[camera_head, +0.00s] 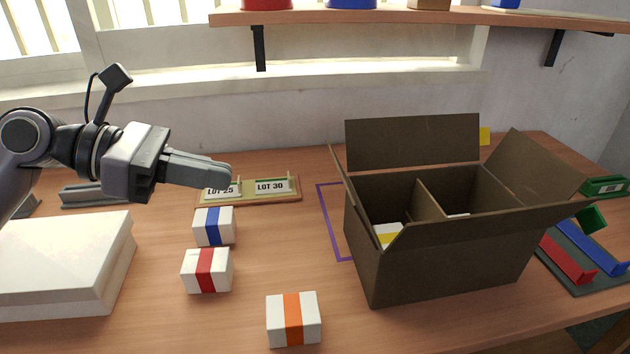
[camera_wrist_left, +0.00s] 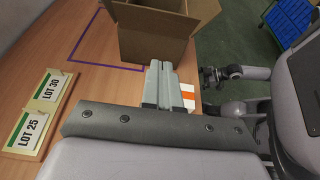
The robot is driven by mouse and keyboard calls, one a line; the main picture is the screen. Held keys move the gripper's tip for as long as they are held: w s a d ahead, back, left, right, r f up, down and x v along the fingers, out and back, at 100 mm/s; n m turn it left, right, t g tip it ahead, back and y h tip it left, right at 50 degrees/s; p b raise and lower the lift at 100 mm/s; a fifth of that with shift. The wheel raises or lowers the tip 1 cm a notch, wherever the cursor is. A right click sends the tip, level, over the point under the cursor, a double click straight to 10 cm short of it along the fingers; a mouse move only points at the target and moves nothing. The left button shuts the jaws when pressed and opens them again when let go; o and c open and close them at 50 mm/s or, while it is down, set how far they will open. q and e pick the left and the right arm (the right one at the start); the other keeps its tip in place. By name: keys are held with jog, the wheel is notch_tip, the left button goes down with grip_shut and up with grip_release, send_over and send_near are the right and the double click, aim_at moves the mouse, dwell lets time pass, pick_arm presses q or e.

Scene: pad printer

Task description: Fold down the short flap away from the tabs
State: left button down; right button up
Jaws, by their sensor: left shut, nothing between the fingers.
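The brown carton (camera_head: 445,265) stands open on the table at right of the head view. Its back long flap (camera_head: 412,140) stands up. The right short flap (camera_head: 540,165) slants up and outward. The front long flap (camera_head: 485,222) slants outward. The left short flap (camera_head: 338,163) shows nearly edge-on, raised. No tabs can be made out. My left gripper (camera_head: 222,175) is shut and empty, held above the table left of the carton, apart from it. In the left wrist view the gripper (camera_wrist_left: 160,65) points toward the carton (camera_wrist_left: 155,35).
White boxes with blue (camera_head: 214,227), red (camera_head: 208,270) and orange (camera_head: 293,319) bands stand left of the carton. A lot-sign holder (camera_head: 290,196) lies behind them. A divider (camera_head: 430,199) splits the carton, with a yellow-banded box (camera_head: 387,232) inside. A shelf (camera_head: 400,18) hangs above.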

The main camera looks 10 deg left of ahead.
pick_arm(q)
jog(key=d+r+p+x, duration=0.1)
jog(key=r+p+x, duration=0.1)
jog(key=x, duration=1)
jog(key=shift+d+r, duration=0.25)
jog(key=shift+d, duration=0.05)
jog(key=shift+w+r+p, duration=0.1)
jog(key=shift+w+p, duration=0.05)
jog(key=shift+p, duration=0.2)
